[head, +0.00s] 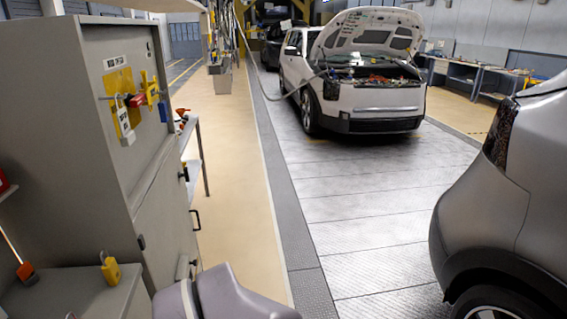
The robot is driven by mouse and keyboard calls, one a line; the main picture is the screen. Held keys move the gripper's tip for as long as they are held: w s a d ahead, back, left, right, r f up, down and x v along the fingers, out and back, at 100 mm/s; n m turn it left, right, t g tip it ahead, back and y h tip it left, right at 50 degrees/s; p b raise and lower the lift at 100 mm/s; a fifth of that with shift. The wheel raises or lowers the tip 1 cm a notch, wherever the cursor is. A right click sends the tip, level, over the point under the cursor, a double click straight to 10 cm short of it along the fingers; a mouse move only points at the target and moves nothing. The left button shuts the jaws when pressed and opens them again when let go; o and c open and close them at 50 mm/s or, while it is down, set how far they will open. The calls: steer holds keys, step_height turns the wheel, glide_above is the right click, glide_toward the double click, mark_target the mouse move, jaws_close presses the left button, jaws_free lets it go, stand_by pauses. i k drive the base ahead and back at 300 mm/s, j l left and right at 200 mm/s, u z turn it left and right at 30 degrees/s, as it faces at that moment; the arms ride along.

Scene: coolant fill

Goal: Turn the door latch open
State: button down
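A tall grey cabinet (100,110) stands at the left in the head view. Its door side is seen at a steep angle. A small dark fitting (184,174) and a black bar handle (196,219) stick out on that side. I cannot tell which of these, if either, is the door latch, or how it is turned. My gripper is not in view. Rounded mauve-grey parts at the bottom edge look like my own arm; its end is not visible.
A yellow lockout plate (119,92) with padlocks is on the cabinet. A yellow padlock (110,270) sits on a grey ledge at lower left. A white car (375,100) with its hood up stands ahead, a grey car (510,200) at right. The beige aisle (232,170) is clear.

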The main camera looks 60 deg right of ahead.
mark_target(185, 174)
steer(key=z, duration=1)
steer(key=i+l, duration=0.15)
steer(key=i, duration=0.4)
steer(key=i+l, duration=0.15)
steer(key=i, duration=0.4)
steer(key=i+l, duration=0.15)
steer(key=i, duration=0.4)
steer(key=i+l, duration=0.2)
steer(key=i, duration=0.35)
steer(key=i+l+u, duration=0.1)
steer(key=i, duration=0.45)
